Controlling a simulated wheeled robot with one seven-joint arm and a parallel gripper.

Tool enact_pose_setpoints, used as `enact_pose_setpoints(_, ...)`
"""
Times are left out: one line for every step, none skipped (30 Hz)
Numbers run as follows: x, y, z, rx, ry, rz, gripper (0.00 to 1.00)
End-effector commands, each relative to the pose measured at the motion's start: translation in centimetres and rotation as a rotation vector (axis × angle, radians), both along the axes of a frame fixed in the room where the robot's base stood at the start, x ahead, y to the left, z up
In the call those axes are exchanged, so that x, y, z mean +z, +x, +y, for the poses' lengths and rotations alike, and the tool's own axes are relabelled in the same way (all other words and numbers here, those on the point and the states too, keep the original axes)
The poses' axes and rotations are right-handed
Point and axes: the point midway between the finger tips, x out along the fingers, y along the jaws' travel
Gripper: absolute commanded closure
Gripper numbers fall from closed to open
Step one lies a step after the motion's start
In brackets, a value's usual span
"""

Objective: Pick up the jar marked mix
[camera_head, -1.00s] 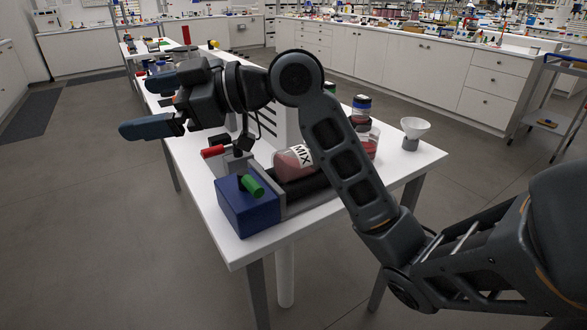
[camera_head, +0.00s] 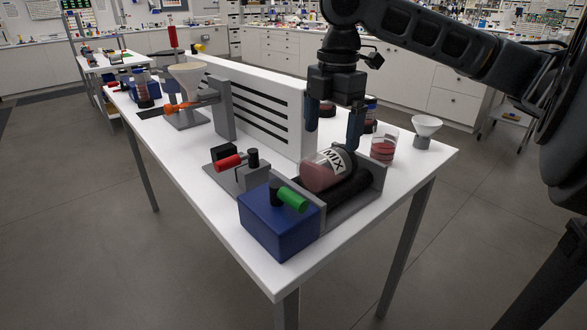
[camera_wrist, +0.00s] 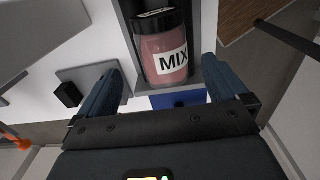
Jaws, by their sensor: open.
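The jar marked MIX (camera_head: 322,171) lies on its side on black rollers in a grey cradle (camera_head: 352,205). It holds pink contents and has a white label with black letters. In the wrist view the jar (camera_wrist: 165,48) is at the upper middle, its black lid at the top. My gripper (camera_head: 333,138) points down just above the jar with its blue-grey fingers apart. In the wrist view the open fingers (camera_wrist: 160,85) stand to either side of the jar's near end, with nothing between them held.
A blue box with a green knob (camera_head: 278,228) stands at the near end of the cradle. A red-handled clamp (camera_head: 238,165) is to the left. A white slotted panel (camera_head: 260,105) stands behind. A pink-filled jar (camera_head: 384,147) and a white funnel (camera_head: 425,130) are to the right.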

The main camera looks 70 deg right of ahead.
Motion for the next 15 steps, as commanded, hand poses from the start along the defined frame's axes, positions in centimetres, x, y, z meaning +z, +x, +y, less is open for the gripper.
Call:
enact_pose_setpoints(-0.1, -0.5, -0.2, -0.003, -0.003, 0.016, 0.00)
enact_pose_setpoints(-0.3, -0.7, -0.3, -0.004, -0.003, 0.021, 0.00)
enact_pose_setpoints(-0.5, -0.8, -0.3, -0.005, -0.003, 0.025, 0.00)
enact_pose_setpoints(-0.8, -0.8, -0.3, -0.005, -0.004, 0.026, 0.00)
enact_pose_setpoints(-1.1, -0.8, -0.3, -0.005, -0.003, 0.025, 0.00)
enact_pose_setpoints(-1.5, -0.8, -0.2, -0.005, -0.003, 0.025, 0.00)
enact_pose_setpoints(-1.9, -0.8, -0.2, -0.004, -0.002, 0.025, 0.00)
enact_pose_setpoints(-2.2, -0.7, -0.2, -0.004, -0.003, 0.024, 0.00)
enact_pose_setpoints(-2.5, -0.7, -0.2, -0.004, -0.003, 0.022, 0.00)
enact_pose_setpoints(-2.8, -0.7, -0.1, -0.003, -0.003, 0.022, 0.00)
enact_pose_setpoints(-3.1, -0.7, -0.1, -0.003, -0.002, 0.023, 0.00)
enact_pose_setpoints(-3.5, -0.7, 0.0, -0.003, -0.002, 0.023, 0.00)
enact_pose_setpoints(-3.8, -0.6, 0.1, -0.003, -0.002, 0.023, 0.00)
enact_pose_setpoints(-4.3, -0.6, 0.2, -0.003, -0.002, 0.023, 0.00)
enact_pose_setpoints(-4.9, -0.6, 0.3, -0.003, -0.002, 0.023, 0.00)
